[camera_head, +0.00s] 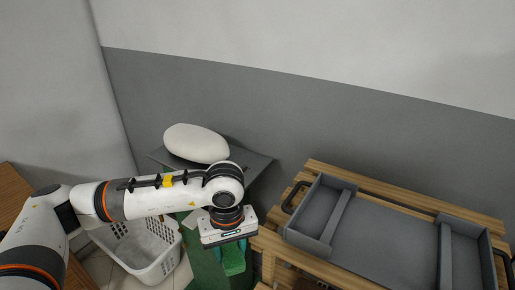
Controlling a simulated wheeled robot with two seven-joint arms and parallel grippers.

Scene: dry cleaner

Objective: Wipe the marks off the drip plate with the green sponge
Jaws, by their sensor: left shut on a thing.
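My left gripper (229,246) points down at the lower middle of the head view, left of the wooden table. It is shut on the green sponge (233,262), a bright green block just below its white body. The sponge is over or against a darker green surface (206,268); I cannot tell whether they touch. A dark grey plate (252,166) shows behind my left arm, partly under a white oval object; I cannot tell whether it is the drip plate. No marks can be made out. My right gripper is not in view.
A wooden table (330,168) at the right bears a grey tray (385,235) with dividers and dark handles. The white oval object (197,143) lies behind my arm. A white basket (150,262) stands on the floor below my arm. A grey wall closes the back.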

